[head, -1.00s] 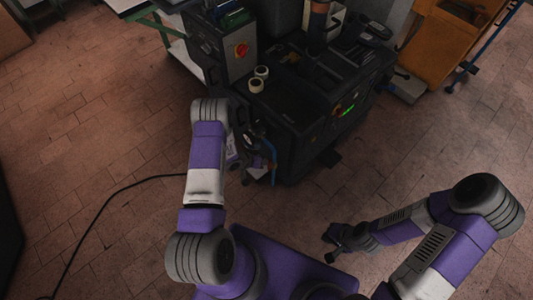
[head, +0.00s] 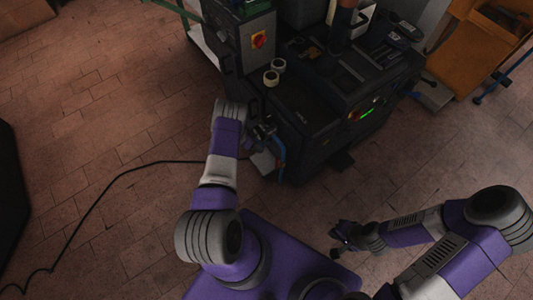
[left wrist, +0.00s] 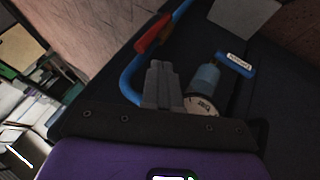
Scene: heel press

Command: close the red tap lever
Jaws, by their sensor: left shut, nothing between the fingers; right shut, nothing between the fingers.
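The red tap lever (left wrist: 153,33) shows in the left wrist view, lying along a blue hose or pipe (left wrist: 129,78) on the dark machine side. I cannot make it out in the head view. My left gripper (left wrist: 163,72) is shut and empty; in that picture its fingertips appear just below the lever, and I cannot tell the gap in depth. In the head view my left gripper (head: 263,131) is at the machine's near left side, beside the blue hose (head: 281,150). My right gripper (head: 340,237) is shut and empty, low over the floor, away from the machine.
A round gauge (left wrist: 203,105), a blue-grey regulator (left wrist: 207,77) and a blue labelled part (left wrist: 236,64) are right of the left fingers. The dark machine (head: 315,115) carries tape rolls (head: 271,78). A black cable (head: 120,174) crosses the floor. Floor at right is open.

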